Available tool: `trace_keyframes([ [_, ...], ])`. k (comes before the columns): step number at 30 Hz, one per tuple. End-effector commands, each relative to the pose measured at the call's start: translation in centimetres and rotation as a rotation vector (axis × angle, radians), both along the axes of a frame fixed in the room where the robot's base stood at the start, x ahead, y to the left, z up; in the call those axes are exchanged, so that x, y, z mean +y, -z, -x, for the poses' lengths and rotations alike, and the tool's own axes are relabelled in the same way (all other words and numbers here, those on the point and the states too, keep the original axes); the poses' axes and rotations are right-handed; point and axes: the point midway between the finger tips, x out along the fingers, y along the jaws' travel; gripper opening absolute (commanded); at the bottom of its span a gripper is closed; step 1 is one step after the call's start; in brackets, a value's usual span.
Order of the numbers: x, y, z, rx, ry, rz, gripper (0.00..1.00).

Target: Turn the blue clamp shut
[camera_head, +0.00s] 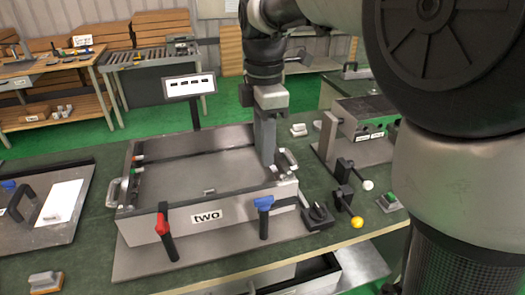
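The blue clamp (263,203) is on the front wall of the metal box labelled "two" (230,207), right of the label. Its blue top sits on a dark upright stem. My gripper (266,160) points down over the right part of the box, behind the blue clamp and apart from it in the picture. Its fingers overlap from this angle, so I cannot see a gap between them. I see nothing held in them.
A red-handled clamp (163,226) stands left of the label. A black device (318,214) and a yellow ball knob (357,222) are to the right. A metal handle (286,160) is beside my gripper. Another panel (48,232) lies at left.

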Motion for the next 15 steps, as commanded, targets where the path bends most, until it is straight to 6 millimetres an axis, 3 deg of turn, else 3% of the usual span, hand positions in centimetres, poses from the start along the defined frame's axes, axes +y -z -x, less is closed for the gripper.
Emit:
trace_keyframes([
  [3,0.0,2.9,0.1,0.005,0.001,0.001,0.3],
  [15,-0.1,11.3,0.1,0.004,0.003,0.001,0.3],
])
